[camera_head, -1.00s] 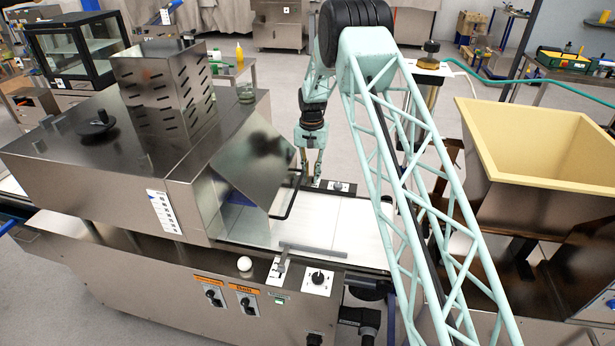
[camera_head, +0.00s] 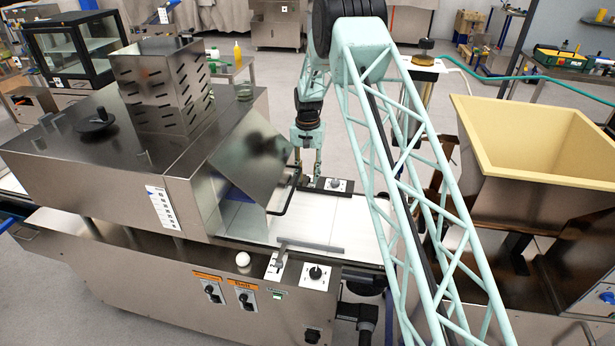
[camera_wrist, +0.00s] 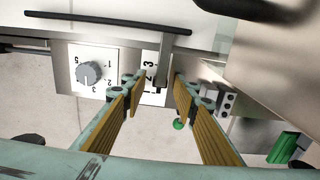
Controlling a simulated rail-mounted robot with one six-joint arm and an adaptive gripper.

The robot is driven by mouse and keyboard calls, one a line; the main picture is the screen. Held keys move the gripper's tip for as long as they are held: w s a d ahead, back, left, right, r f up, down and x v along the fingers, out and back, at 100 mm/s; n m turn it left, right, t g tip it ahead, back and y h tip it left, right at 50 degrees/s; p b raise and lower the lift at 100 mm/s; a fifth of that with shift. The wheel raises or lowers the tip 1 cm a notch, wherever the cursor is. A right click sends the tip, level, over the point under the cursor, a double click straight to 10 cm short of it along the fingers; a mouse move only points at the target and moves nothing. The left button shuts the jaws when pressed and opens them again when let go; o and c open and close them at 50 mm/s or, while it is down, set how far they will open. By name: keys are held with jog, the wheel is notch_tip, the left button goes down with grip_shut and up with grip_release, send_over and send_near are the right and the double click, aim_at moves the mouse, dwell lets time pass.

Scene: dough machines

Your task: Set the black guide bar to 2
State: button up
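The black guide bar (camera_wrist: 110,22) runs across the top of the wrist view, over the pale belt. A grey metal arm (camera_wrist: 162,68) reaches down from its right end over a white scale plate (camera_wrist: 150,85); the digits 2 and 3 show beside the arm. The exact reading is hard to tell. My gripper (camera_wrist: 160,82) is open, one finger on each side of the arm, with gaps on both sides. In the head view my gripper (camera_head: 307,172) is at the belt's far edge, by the machine's hood.
A dial knob (camera_wrist: 88,73) on a numbered plate sits left of the fingers. In the head view, a grey bar (camera_head: 310,247) lies on the belt's near side.

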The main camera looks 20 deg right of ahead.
jog(key=shift+r, duration=0.1)
notch_tip(320, 180, up, 12)
dwell(1.0)
dwell(0.5)
